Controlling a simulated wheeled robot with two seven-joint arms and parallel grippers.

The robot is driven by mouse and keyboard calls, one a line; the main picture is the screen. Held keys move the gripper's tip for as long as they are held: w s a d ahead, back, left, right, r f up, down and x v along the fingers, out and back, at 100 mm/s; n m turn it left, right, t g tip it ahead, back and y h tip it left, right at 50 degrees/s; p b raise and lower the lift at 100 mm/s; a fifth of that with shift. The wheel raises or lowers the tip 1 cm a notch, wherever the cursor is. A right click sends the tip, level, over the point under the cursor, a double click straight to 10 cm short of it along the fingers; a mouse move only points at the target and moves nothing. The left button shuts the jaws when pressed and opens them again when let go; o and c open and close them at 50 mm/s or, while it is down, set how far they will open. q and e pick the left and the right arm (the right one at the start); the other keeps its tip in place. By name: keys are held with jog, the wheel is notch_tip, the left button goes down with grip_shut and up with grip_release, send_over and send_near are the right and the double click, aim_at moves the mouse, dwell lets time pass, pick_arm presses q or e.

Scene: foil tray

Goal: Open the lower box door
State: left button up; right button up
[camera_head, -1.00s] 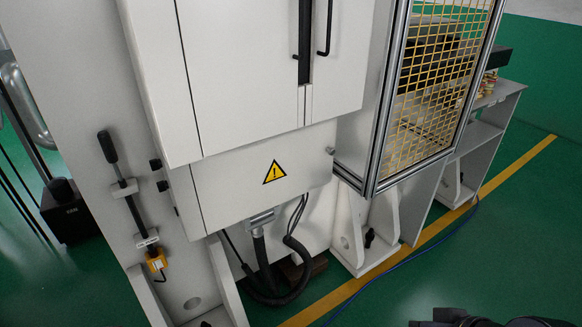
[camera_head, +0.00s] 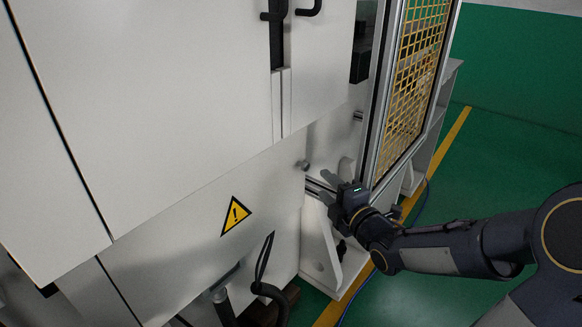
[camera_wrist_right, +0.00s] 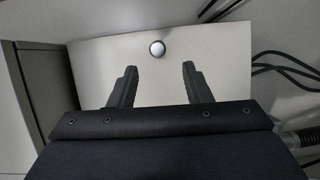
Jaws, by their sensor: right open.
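The lower box door (camera_head: 190,235) is a light grey panel with a yellow warning triangle, below the large upper cabinet doors. It looks shut. Its small round knob (camera_head: 306,165) is near the upper right edge; the knob also shows in the right wrist view (camera_wrist_right: 157,48). My right gripper (camera_head: 325,186) reaches in from the right, just right of and below the knob. In the right wrist view its two fingers (camera_wrist_right: 154,86) are apart and empty, with the knob beyond their tips, between them and not touched. My left gripper is not in view.
The upper cabinet (camera_head: 170,90) with black handles overhangs the box. A yellow mesh guard (camera_head: 415,75) in a metal frame stands right of the knob. Black hoses (camera_head: 268,290) hang below the box. Green floor (camera_head: 500,180) is clear at the right.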

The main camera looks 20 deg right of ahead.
aim_at(307, 168)
jog(key=w, duration=0.2)
jog(key=w+a, duration=0.1)
jog(key=w, duration=0.2)
jog(key=w+p, duration=0.1)
jog(key=w, duration=0.2)
jog(key=shift+a+r, duration=0.1)
jog(key=shift+a, duration=0.05)
grip_shut()
